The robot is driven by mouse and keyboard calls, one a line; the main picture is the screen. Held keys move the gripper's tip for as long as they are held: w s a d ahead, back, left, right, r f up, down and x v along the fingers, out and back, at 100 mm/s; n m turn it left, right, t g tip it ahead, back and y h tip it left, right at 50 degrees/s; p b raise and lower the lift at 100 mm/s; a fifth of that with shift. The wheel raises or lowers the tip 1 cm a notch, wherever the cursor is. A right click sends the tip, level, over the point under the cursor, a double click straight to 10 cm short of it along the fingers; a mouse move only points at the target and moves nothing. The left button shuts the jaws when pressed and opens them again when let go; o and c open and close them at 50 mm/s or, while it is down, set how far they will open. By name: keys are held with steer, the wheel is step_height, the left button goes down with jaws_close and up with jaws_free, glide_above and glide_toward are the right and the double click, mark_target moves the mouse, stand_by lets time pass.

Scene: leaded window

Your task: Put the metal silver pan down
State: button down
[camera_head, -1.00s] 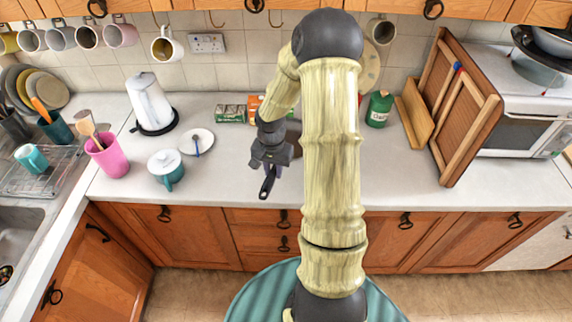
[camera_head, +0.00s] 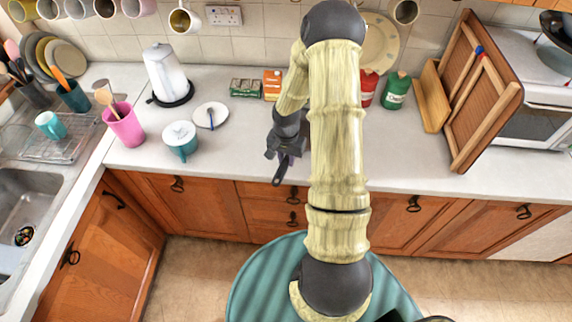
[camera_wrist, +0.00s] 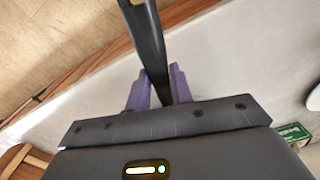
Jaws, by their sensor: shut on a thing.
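My gripper (camera_wrist: 160,74), with purple fingers, is shut on a long black handle. The handle (camera_wrist: 150,40) has a hole near its end and runs out of the top of the wrist view. In the head view my gripper (camera_head: 284,158) is over the front part of the counter, left of my arm. The dark handle (camera_head: 279,177) points toward the counter's front edge. The pan's silver body shows in neither view; my gripper and arm hide that area. I cannot tell whether the pan touches the counter.
The counter (camera_head: 230,160) is clear left of my gripper. Small boxes (camera_head: 245,87) are behind. Red (camera_head: 367,88) and green (camera_head: 396,91) canisters and wooden boards (camera_head: 475,95) are right.

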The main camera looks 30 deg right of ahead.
steer(key=shift+w+a+f+p, duration=0.1)
steer(key=shift+f+p, duration=0.3)
steer(key=shift+f, duration=1.5)
steer(key=c, duration=1.2)
jaws_free()
steer(key=shift+c, duration=0.2)
step_height(320, 180, up, 12)
steer(key=b, duration=0.3)
